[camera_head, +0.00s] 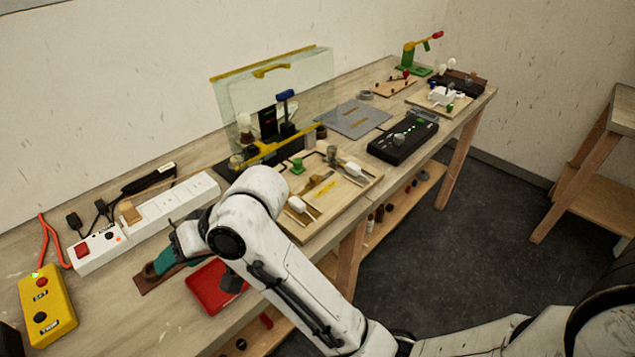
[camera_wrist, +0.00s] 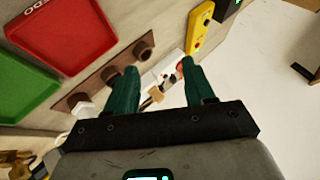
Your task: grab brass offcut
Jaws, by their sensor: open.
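I cannot tell for sure which piece is the brass offcut. Small yellow-brass pieces lie on the wooden wiring board (camera_head: 345,205) in the head view, one of them a short yellow strip (camera_head: 325,187). My gripper (camera_wrist: 155,65) is open, with teal fingers apart and nothing between them. In the head view my gripper (camera_head: 166,262) is partly hidden by my wrist, over the front left of the bench, well left of the board. A brown strip with round pegs (camera_wrist: 98,72) lies below the fingers in the wrist view.
A red tray (camera_head: 208,291) sits at the bench's front edge, close to my gripper. A white power strip (camera_head: 165,207) and a yellow button box (camera_head: 50,312) lie to the left. A clear upright screen (camera_head: 305,88) and a black device (camera_head: 403,140) stand further along.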

